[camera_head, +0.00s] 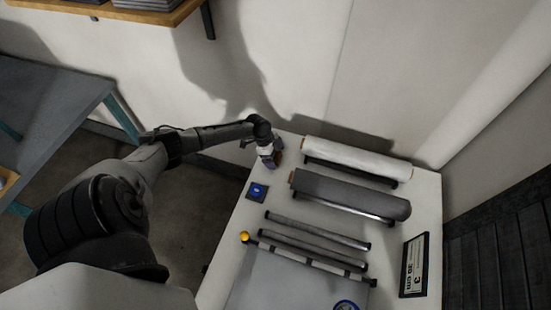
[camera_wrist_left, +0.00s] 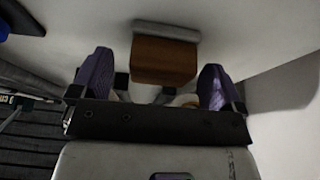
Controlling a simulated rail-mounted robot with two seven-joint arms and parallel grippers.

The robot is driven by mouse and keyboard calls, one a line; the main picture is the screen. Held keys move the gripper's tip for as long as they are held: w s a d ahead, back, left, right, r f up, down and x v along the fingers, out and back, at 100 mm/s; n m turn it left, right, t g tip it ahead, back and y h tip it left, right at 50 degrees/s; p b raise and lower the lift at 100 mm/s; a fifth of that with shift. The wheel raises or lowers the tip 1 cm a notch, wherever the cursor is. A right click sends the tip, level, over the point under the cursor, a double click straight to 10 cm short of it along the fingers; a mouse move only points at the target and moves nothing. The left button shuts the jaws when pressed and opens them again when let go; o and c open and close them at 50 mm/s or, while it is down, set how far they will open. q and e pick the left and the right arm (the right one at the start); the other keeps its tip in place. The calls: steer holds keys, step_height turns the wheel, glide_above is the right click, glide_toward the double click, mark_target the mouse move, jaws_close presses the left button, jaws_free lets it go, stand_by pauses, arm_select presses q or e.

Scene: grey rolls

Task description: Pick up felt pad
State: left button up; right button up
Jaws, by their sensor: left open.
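The felt pad appears to be the small brown block with a grey layer along its far side (camera_wrist_left: 165,62) in the left wrist view. It sits on the white table top. In the head view only a bit of brown (camera_head: 279,157) shows beside the gripper at the table's back left corner. My left gripper (camera_wrist_left: 156,72) is open, its two purple-padded fingers apart, with the block seen between and just beyond them. I cannot tell whether they touch it. In the head view my left gripper (camera_head: 271,159) hides much of the block. My right gripper is not in view.
On the white table (camera_head: 229,250), a dark square with a blue disc (camera_head: 257,190) lies near the gripper. A white roll (camera_head: 355,158), a grey roll (camera_head: 350,194) and thin bars (camera_head: 318,231) lie to the right. A wall stands behind.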

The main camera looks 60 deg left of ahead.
arm_select(q)
steer(key=shift+w+f, duration=0.1)
steer(key=shift+f, duration=0.25)
steer(key=c, duration=1)
